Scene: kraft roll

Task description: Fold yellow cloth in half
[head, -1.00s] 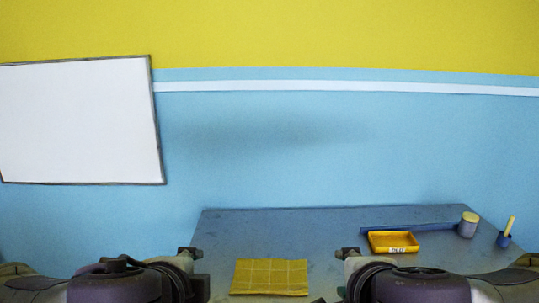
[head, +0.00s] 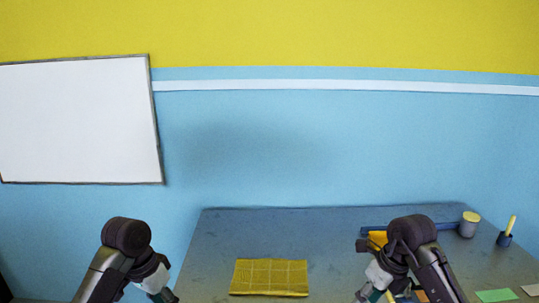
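The yellow cloth (head: 269,277) lies flat on the blue-grey table (head: 290,232) near the front of the picture, with grid lines across it. My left gripper (head: 163,296) is at the bottom edge, to the left of the cloth and apart from it. My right gripper (head: 368,294) is at the bottom edge, to the right of the cloth and apart from it. Both grippers are small and cut off by the frame, so their fingers cannot be made out clearly.
A grey cup with a yellow top (head: 468,226) and a small blue holder with a yellow stick (head: 505,238) stand at the right. Green paper (head: 495,295) lies at the front right. The table behind the cloth is clear.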

